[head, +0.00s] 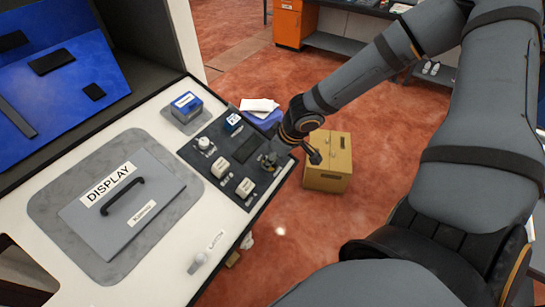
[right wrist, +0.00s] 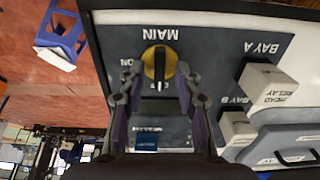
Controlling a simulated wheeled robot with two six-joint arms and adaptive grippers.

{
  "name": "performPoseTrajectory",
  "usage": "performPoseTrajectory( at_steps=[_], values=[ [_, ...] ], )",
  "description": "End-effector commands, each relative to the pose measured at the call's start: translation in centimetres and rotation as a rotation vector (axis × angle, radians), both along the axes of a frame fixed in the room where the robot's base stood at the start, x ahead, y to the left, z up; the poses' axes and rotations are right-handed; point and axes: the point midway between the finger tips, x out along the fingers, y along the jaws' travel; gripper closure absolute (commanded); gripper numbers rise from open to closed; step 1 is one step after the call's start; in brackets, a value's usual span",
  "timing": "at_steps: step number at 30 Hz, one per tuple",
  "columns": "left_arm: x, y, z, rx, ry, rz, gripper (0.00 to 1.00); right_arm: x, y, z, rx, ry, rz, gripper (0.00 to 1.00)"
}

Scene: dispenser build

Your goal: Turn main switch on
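The main switch is a black bar handle on a round gold base (right wrist: 160,62), under an upside-down MAIN label in the right wrist view. The bar stands along the picture's vertical; an ON label is partly visible to its left. My right gripper (right wrist: 158,76) has its two fingers apart, one on each side of the switch, with gaps between them and the bar. In the head view my right gripper (head: 270,158) is at the right edge of the dark control panel (head: 213,133) and hides most of the switch. My left gripper is not in view.
White relay blocks (right wrist: 268,86) stand beside the switch at BAY A and BAY B. The DISPLAY cover (head: 150,215) lies left. A cardboard box (head: 328,165) stands on the floor.

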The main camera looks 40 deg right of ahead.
Motion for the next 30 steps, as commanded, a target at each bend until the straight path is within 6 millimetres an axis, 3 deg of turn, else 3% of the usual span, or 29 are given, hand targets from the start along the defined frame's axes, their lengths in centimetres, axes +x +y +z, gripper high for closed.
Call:
performPoseTrajectory(
  at_steps=[1,7,20,30],
  values=[
    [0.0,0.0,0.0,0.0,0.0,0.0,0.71,0.0,0.0,0.0,0.0,0.0,0.0,0.74],
    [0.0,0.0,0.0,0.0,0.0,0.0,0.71,0.0,0.0,0.0,0.0,0.0,0.0,1.0],
    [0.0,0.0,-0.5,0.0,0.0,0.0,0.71,0.1,0.0,-0.1,0.012,0.003,-0.033,1.0],
    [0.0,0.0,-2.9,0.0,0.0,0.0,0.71,0.1,-0.1,-0.4,0.092,0.034,-0.242,1.0]
  ],
)
